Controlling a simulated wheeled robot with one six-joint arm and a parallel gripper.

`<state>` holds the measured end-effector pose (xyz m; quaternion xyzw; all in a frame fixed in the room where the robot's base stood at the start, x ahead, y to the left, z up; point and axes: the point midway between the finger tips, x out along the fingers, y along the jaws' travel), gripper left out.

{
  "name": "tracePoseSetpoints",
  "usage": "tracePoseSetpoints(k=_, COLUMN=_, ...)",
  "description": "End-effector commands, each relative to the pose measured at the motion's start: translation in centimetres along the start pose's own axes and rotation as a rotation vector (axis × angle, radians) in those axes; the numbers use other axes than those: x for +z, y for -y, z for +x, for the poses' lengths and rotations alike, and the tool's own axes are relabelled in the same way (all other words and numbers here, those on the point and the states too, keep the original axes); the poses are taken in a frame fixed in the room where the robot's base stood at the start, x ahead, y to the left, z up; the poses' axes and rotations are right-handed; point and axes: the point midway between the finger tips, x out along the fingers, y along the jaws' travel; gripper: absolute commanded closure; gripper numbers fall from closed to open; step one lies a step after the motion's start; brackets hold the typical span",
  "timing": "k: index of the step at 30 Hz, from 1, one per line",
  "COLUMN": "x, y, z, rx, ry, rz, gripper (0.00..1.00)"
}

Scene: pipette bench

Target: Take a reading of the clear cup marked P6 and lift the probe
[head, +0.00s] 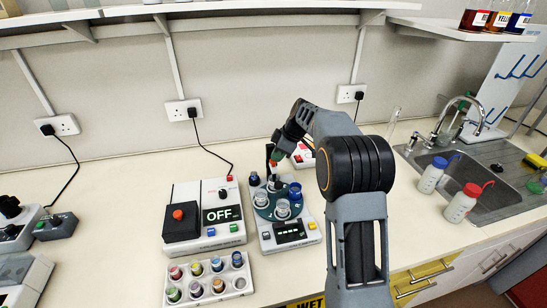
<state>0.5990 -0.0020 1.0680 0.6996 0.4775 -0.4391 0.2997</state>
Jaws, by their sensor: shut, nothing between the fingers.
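A white instrument (268,243) with a dark green round turntable (264,212) stands at the middle of the bench. Several clear cups sit on the turntable, among them one at the front (282,208) and one at the left (261,197); one at the right has blue contents. I cannot read a P6 mark on any cup. A dark upright part, perhaps the probe, shows behind the turntable near my gripper. My gripper (273,163) is above the back of the instrument, pointing down, small and partly hidden by my wrist. Its fingers are shut and hold nothing.
Left of the instrument is a white device (208,190) reading OFF, with a black block and red knob. A white rack (237,284) of several coloured vials lies in front. A shelf runs above.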

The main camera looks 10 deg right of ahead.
Motion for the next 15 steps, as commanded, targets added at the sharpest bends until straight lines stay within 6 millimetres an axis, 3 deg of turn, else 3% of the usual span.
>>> tracePoseSetpoints(k=1, x=0.3, y=0.0, z=0.7, rx=0.0, ry=0.0, rz=0.0, gripper=1.0)
tracePoseSetpoints(k=8, x=0.3, y=0.0, z=0.1, rx=0.0, ry=0.0, rz=0.0, gripper=1.0)
tracePoseSetpoints(k=15, x=2.1, y=0.0, z=-1.6, rx=0.001, ry=0.0, rz=0.002, gripper=1.0)
